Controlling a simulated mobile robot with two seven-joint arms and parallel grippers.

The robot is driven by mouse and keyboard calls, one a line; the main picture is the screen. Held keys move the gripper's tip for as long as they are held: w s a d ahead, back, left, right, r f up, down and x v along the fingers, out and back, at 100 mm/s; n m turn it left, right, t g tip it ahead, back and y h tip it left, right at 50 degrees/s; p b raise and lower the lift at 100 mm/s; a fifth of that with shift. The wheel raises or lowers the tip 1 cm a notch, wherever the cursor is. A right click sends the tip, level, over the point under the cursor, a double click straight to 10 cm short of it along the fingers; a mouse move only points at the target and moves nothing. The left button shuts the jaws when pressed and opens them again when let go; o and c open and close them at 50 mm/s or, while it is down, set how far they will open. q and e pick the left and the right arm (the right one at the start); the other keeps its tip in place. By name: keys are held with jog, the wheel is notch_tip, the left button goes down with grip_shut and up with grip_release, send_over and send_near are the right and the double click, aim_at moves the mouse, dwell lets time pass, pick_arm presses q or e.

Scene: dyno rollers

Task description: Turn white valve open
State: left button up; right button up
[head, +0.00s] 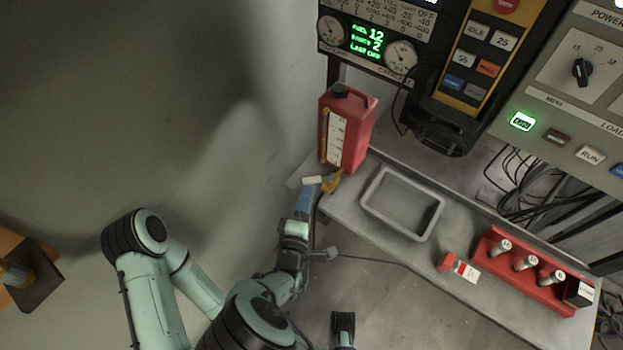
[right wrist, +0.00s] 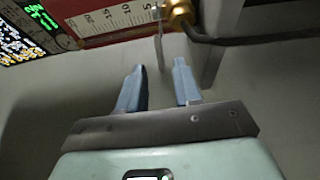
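A red fuel can (head: 346,130) with a white scale strip stands on the grey bench's left end. At its base is a brass valve (head: 331,183) with a white handle (head: 314,180) pointing left. In the right wrist view the brass fitting (right wrist: 179,12) is at the top, and the thin handle (right wrist: 160,48) hangs below it, seen nearly edge-on. My right gripper (head: 306,193) has blue fingers and is just below the handle. In the right wrist view my right gripper (right wrist: 160,72) is open and empty, with the handle ahead, between the fingertip lines. Contact is not visible. My left gripper is not in view.
A grey tray (head: 403,203) lies right of the can on the bench. A red block holding several cylinders (head: 518,268) and a small red item (head: 446,262) are farther right. Control panels (head: 480,60) stand behind. A dark hose (right wrist: 250,40) runs from the fitting.

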aim_at(310, 180)
jog(key=x, duration=0.6)
grip_shut()
